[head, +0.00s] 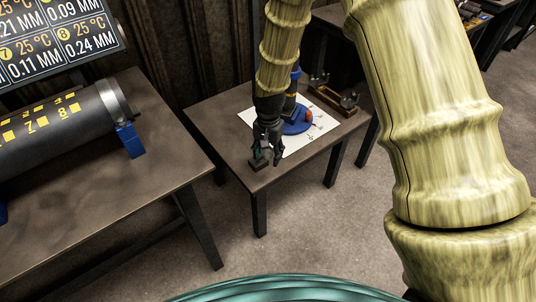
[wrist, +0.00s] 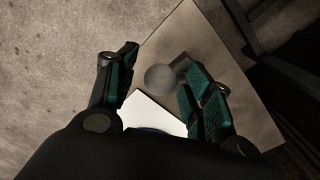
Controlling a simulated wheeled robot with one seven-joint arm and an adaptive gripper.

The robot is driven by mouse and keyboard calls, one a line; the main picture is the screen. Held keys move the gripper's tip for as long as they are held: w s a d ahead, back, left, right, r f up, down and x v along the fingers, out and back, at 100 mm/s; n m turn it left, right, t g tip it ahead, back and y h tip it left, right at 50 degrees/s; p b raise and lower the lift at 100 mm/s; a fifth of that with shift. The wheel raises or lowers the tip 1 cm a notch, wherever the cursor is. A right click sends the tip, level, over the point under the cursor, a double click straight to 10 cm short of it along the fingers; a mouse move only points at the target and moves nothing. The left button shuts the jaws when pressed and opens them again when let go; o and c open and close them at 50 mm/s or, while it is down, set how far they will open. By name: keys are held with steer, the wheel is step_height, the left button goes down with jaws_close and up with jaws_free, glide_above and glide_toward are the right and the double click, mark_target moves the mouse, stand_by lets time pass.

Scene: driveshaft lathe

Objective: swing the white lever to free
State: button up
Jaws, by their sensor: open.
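My gripper (head: 267,156) is over the near left part of the small table, pointing down, with its fingers apart. In the wrist view, my gripper (wrist: 160,72) is open, and a round grey knob (wrist: 160,79) shows between its fingertips, closer to the right finger. I cannot tell whether they touch, or whether this knob belongs to the white lever. A blue round fixture (head: 297,121) with an orange-red part stands on a white sheet (head: 321,122) behind my gripper. I cannot make out the white lever itself; my gripper and arm hide part of the fixture.
The small table (head: 205,119) has bare room at its left. A brown wooden holder (head: 335,99) stands at its back right. A larger bench (head: 166,116) at left carries a dark cylinder (head: 60,127) with a blue clamp (head: 130,140). A gap of floor separates the tables.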

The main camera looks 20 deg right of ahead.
steer(key=shift+f, duration=0.35)
jaws_close()
